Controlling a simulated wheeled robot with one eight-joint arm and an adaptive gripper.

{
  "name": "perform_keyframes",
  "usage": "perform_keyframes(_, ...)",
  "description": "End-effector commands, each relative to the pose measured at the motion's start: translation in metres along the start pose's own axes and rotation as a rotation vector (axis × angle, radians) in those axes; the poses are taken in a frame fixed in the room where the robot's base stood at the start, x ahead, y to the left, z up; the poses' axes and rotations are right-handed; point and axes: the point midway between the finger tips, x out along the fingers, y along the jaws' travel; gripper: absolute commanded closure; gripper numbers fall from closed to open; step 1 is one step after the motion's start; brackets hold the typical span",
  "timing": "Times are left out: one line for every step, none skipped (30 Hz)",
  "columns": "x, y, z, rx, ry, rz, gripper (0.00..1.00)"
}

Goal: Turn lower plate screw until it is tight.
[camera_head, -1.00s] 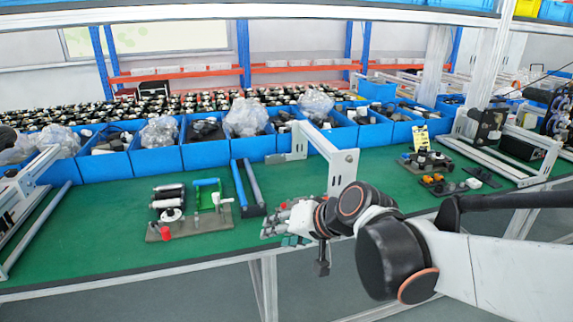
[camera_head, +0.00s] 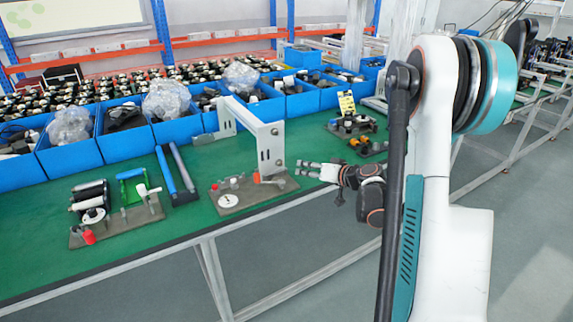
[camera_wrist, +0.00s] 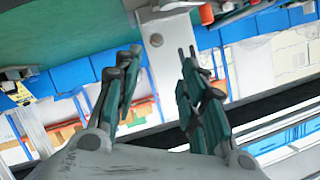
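A grey fixture plate (camera_head: 270,189) lies near the front edge of the green bench. It carries a white disc (camera_head: 228,201), small red-topped posts and an orange-red lever (camera_head: 268,179). I cannot make out which part is the lower plate screw. My gripper (camera_head: 300,169) is just right of this plate, apart from it, pointing left. In the wrist view my gripper (camera_wrist: 160,52) has its two fingers spread with nothing held between them. A white bracket (camera_wrist: 166,62) shows beyond the gap. An orange-red part (camera_wrist: 207,14) is at the top.
A white metal bracket (camera_head: 265,146) stands behind the plate. A second plate (camera_head: 115,226) with rollers and a red knob is at left, with blue bars (camera_head: 176,175) between. Blue bins (camera_head: 125,140) line the back. Black and orange parts (camera_head: 365,145) lie right on the bench.

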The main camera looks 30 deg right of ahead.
Motion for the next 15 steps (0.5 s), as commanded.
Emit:
perform_keyframes(0.001, 0.004, 0.0, -0.003, 0.004, 0.002, 0.62)
perform_keyframes(0.002, 0.005, 0.0, -0.004, 0.006, 0.002, 0.62)
perform_keyframes(0.005, 0.006, 0.001, -0.005, 0.007, 0.002, 0.62)
perform_keyframes(0.007, 0.007, 0.001, -0.006, 0.007, 0.002, 0.62)
perform_keyframes(0.011, 0.007, 0.001, -0.006, 0.007, 0.002, 0.62)
perform_keyframes(0.016, 0.006, 0.001, -0.006, 0.006, 0.001, 0.62)
perform_keyframes(0.021, 0.006, 0.001, -0.006, 0.006, 0.0, 0.62)
perform_keyframes(0.026, 0.006, 0.002, -0.006, 0.005, -0.001, 0.62)
perform_keyframes(0.033, 0.006, 0.002, -0.005, 0.005, -0.001, 0.62)
perform_keyframes(0.039, 0.006, 0.002, -0.005, 0.006, 0.0, 0.62)
perform_keyframes(0.045, 0.006, 0.002, -0.005, 0.006, 0.0, 0.62)
perform_keyframes(0.054, 0.006, 0.002, -0.006, 0.005, -0.001, 0.62)
perform_keyframes(0.059, 0.006, 0.002, -0.006, 0.005, -0.001, 0.62)
perform_keyframes(0.065, 0.006, 0.002, -0.006, 0.005, 0.0, 0.62)
perform_keyframes(0.074, 0.006, 0.002, -0.006, 0.005, 0.0, 0.62)
